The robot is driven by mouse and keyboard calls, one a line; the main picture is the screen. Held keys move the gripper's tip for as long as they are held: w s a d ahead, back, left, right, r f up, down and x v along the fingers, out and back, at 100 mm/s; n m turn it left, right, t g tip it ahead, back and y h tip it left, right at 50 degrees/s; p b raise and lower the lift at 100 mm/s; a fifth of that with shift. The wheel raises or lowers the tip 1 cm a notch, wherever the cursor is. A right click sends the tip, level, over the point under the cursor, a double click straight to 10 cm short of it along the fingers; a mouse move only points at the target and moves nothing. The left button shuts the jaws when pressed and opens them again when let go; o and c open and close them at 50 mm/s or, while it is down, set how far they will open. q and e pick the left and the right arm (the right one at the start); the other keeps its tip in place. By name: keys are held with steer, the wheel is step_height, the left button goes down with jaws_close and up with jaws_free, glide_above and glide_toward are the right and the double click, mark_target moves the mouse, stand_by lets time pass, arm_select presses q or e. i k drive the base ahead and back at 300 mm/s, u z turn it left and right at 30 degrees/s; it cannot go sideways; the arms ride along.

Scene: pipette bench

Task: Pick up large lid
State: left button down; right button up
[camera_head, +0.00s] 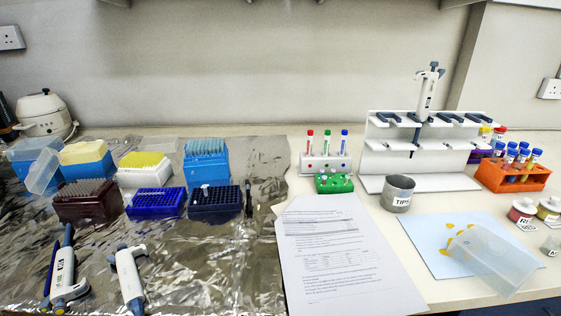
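A large clear plastic lid (497,262), shaped like an open box, lies tilted at the lower right, partly over the light blue sheet (425,237) and close to the table's front edge. Smaller translucent lids also show at the far left: one (44,172) leans against the tip boxes, and a bluish one (30,148) is behind it. Neither of my grippers is in view.
Several tip boxes (158,203) and two pipettes (128,278) are on crinkled foil at left. A printed paper (335,255) lies mid-table. A white pipette stand (419,150), TIPS cup (397,193), orange tube rack (510,178) and small labelled containers (522,210) surround the sheet.

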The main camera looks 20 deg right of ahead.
mark_target(504, 268)
steer(key=z, duration=2)
steer(key=k, duration=0.3)
steer(key=u, duration=0.1)
steer(key=i, duration=0.3)
steer(key=u, duration=0.35)
